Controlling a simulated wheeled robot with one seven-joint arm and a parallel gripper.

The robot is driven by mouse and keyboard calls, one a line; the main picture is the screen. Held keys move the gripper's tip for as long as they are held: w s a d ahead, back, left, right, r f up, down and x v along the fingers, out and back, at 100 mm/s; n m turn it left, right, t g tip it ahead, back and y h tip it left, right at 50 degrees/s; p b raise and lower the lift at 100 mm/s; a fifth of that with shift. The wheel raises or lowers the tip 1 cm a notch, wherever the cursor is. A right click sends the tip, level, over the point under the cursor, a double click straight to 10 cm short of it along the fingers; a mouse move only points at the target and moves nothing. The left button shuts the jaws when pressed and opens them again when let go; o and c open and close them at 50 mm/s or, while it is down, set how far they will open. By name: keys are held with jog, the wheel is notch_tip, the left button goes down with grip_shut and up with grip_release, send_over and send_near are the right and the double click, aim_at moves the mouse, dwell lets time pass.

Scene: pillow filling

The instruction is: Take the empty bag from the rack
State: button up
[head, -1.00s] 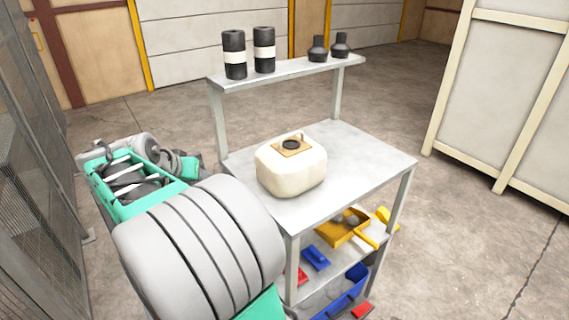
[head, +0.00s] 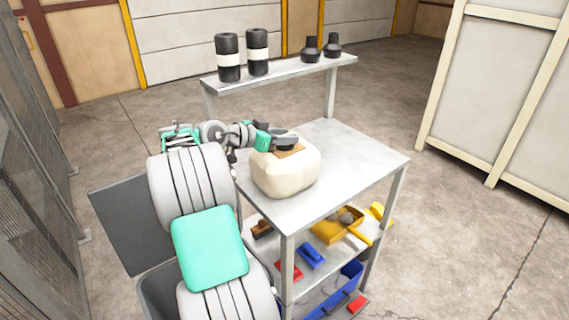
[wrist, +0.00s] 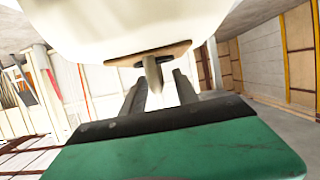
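A cream, rounded bag (head: 285,176) sits on the grey metal table (head: 355,155); it looks bulky rather than flat. On its top is a brown square patch (head: 291,153), partly hidden by my gripper (head: 283,143). In the wrist view, the bag (wrist: 120,25) fills the top and the patch (wrist: 172,51) shows edge-on, with a small peg-like tab (wrist: 153,74) sticking out. My gripper (wrist: 160,82) has its two fingers apart on either side of the tab, with light gaps showing between. Whether they touch the tab I cannot tell.
An upper shelf (head: 285,70) behind the bag carries two black rolls (head: 228,58) and two black bottle-like items (head: 312,48). The lower shelf holds a yellow dustpan (head: 338,226) and a blue item (head: 311,254). The table's right side is clear.

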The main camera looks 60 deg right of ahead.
grip_shut()
dwell(1.4)
